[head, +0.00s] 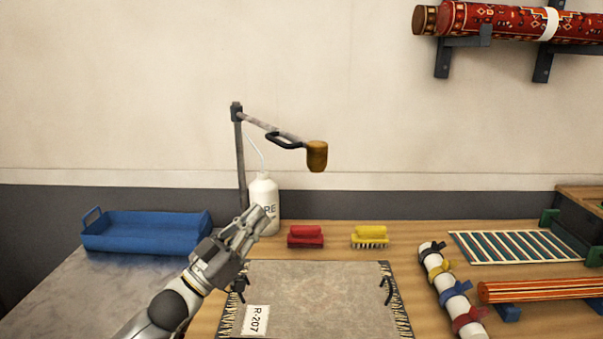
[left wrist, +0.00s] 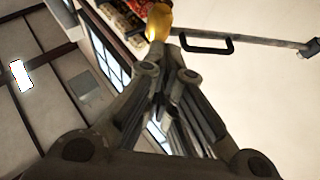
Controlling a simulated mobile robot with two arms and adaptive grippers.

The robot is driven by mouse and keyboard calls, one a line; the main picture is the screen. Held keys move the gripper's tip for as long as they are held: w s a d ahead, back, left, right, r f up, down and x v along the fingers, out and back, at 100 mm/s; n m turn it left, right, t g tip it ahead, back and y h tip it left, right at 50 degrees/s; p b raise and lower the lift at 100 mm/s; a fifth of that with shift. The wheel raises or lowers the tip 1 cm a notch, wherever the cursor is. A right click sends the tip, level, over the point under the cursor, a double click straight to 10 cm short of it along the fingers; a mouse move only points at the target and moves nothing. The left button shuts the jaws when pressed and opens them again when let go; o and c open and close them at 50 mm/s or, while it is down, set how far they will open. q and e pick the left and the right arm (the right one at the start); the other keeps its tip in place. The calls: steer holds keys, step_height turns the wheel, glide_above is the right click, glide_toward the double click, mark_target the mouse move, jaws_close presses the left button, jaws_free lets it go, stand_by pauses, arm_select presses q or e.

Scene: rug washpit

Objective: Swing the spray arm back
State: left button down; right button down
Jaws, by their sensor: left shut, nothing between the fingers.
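The spray arm (head: 260,122) is a grey bar on an upright post (head: 240,160) behind the table. It reaches right and toward me, with a black loop handle (head: 284,141) and a brass-coloured spray head (head: 317,156) at its end. My left gripper (head: 262,213) is shut and empty, below the spray arm and in front of the white bottle (head: 265,190). In the left wrist view the gripper (left wrist: 173,52) points up toward the spray head (left wrist: 159,20) and the black handle (left wrist: 207,43), apparently apart from them. My right gripper is not in view.
A grey rug (head: 318,295) with tag R-207 lies in front. A red brush (head: 305,237) and a yellow brush (head: 369,237) stand behind it. A blue tray (head: 146,233) is at left; a white roll with coloured straps (head: 450,288) and a green-striped rack (head: 515,247) are at right.

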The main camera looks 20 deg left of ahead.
mark_target(309, 165)
arm_select(q)
steer(key=shift+w, duration=0.1)
steer(key=p+x, duration=0.5)
steer(key=x, duration=0.8)
steer(key=shift+r+p, duration=0.1)
steer(key=shift+p, duration=0.2)
steer(key=shift+w+d+r, duration=0.15)
steer(key=shift+w+d, duration=0.05)
steer(key=shift+w, duration=0.1)
steer(key=shift+w+d, duration=0.1)
